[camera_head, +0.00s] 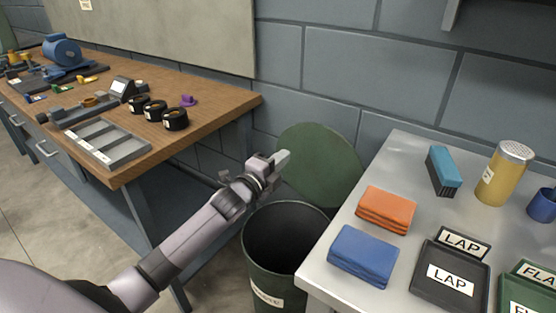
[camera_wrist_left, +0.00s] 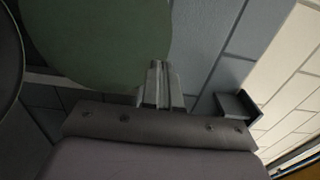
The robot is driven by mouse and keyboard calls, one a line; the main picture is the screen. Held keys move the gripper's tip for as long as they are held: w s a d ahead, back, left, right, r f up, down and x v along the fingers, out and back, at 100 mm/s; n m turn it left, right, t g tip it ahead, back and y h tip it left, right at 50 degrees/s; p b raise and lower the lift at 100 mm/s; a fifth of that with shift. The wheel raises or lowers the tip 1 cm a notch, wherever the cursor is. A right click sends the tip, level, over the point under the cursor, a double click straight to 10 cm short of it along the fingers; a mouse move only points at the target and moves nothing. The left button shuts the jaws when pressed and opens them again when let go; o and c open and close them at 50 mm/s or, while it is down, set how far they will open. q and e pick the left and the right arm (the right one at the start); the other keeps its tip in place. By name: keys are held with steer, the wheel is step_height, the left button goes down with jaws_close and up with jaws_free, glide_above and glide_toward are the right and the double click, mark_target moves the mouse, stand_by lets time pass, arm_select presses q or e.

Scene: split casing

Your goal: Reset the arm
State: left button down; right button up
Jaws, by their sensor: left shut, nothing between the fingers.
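My left arm reaches in from the lower left in the head view. Its gripper (camera_head: 283,158) is shut and empty, above the dark green bin (camera_head: 262,262) and in front of the bin's raised round green lid (camera_head: 322,165). In the left wrist view the closed fingers (camera_wrist_left: 158,84) point toward the lid (camera_wrist_left: 105,40), with nothing between them. My right gripper is not in view.
A wooden bench (camera_head: 200,98) with a grey divided tray (camera_head: 105,146), black rolls and a blue machine (camera_head: 62,50) stands left. A metal table (camera_head: 330,262) at right holds orange cloths (camera_head: 386,208), blue cloths (camera_head: 363,255), a brush (camera_head: 443,170), a yellow shaker (camera_head: 503,175) and labelled trays (camera_head: 450,281).

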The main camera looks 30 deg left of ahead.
arm_select(q)
steer(key=shift+s+a, duration=0.1)
steer(key=shift+s, duration=0.4)
